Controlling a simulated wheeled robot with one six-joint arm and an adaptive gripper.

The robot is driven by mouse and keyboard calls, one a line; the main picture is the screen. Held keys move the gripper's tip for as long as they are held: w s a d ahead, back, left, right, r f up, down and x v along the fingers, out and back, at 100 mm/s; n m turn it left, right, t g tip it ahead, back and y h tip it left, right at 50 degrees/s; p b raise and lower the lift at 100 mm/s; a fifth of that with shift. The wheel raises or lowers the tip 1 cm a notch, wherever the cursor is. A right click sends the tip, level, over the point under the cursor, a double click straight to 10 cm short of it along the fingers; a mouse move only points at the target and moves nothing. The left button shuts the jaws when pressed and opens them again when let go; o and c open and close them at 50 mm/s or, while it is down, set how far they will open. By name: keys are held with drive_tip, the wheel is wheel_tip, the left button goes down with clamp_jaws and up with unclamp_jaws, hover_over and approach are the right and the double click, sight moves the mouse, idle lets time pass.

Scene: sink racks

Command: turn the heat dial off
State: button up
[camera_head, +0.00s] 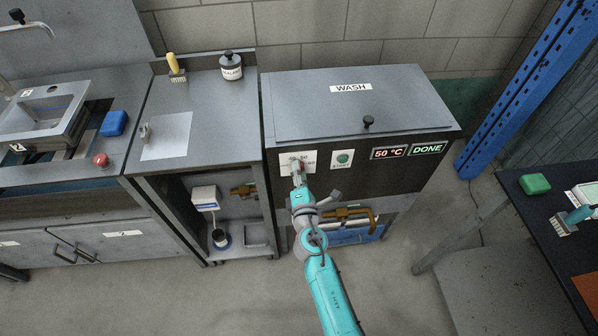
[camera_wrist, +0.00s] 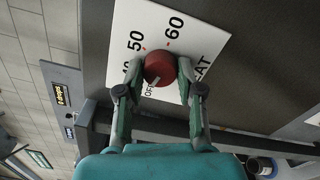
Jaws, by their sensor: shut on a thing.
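The red heat dial (camera_wrist: 160,69) sits on a white label plate (camera_wrist: 205,42) on the washer's dark front panel. The plate is marked with 50, 60, OFF and part of HEAT. A pale pointer line on the dial's lower left side appears to face OFF. My gripper (camera_wrist: 161,76) is shut on the dial, with one finger on each side of it. In the head view, my gripper (camera_head: 298,179) reaches up to the panel from below and partly hides the dial and its plate (camera_head: 286,160).
Right of the dial are the START button (camera_head: 344,158), a 50 °C display (camera_head: 389,153) and a green DONE display (camera_head: 428,148). A rail (camera_wrist: 240,142) runs below the panel in the wrist view. Brass piping (camera_head: 350,214) lies under the washer (camera_head: 300,105). Open floor lies in front.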

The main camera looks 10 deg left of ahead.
drive_tip(key=shift+n, duration=1.2)
drive_tip(key=o, duration=1.2)
drive_tip(key=shift+c, duration=0.2)
drive_tip(key=v, duration=1.2)
